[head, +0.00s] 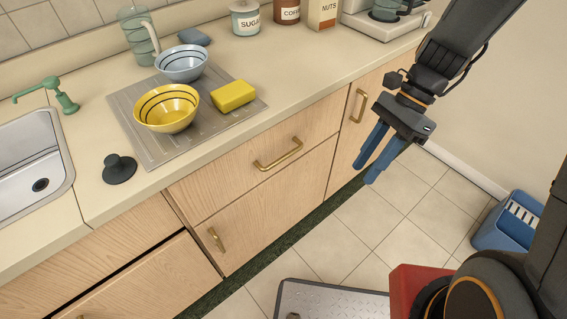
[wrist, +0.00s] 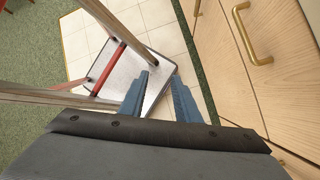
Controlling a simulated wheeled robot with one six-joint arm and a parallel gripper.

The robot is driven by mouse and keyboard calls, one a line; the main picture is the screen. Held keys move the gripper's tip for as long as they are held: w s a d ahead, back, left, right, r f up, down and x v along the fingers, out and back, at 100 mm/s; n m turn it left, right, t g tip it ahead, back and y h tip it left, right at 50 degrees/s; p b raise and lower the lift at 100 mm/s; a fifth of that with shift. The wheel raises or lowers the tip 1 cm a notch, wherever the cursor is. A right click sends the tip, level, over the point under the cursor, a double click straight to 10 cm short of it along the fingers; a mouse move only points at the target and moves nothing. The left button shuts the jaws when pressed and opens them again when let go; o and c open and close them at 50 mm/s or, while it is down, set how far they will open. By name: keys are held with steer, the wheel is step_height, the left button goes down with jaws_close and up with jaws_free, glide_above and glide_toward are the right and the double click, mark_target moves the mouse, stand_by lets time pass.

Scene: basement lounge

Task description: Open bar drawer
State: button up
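The bar drawer (head: 258,165) is a light wood front under the counter, with a horizontal brass handle (head: 278,154). It looks closed, flush with the fronts around it. My gripper (head: 371,170) has two blue fingers pointing down and is open and empty. In the head view it hangs to the right of the drawer handle, in front of the cabinet row and apart from it. In the wrist view, the blue fingers (wrist: 157,95) point over the floor, and a brass handle (wrist: 252,36) shows to their right on a wood front; I cannot tell which handle it is.
The counter (head: 85,128) holds a yellow bowl (head: 167,109), a pale blue bowl (head: 181,65), a yellow sponge (head: 233,96) and a black stopper (head: 119,169). A blue bin (head: 507,222) stands at right. A step stool (wrist: 150,70) stands on the tiles. Tiled floor before the cabinets is partly clear.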

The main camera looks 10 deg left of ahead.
steer(key=w+a+f+m+g+y+b, duration=0.3)
steer(key=w+a+f+m+y+b, duration=0.2)
steer(key=a+f+m, duration=0.4)
steer(key=m+y+b, duration=0.4)
steer(key=m+y, duration=0.2)
steer(key=m, duration=0.4)
glide_toward(289, 156)
steer(key=x, duration=0.4)
steer(key=shift+w, duration=0.1)
steer(key=x, duration=0.7)
steer(key=shift+a+p, duration=0.2)
steer(key=shift+p, duration=0.15)
jaws_close()
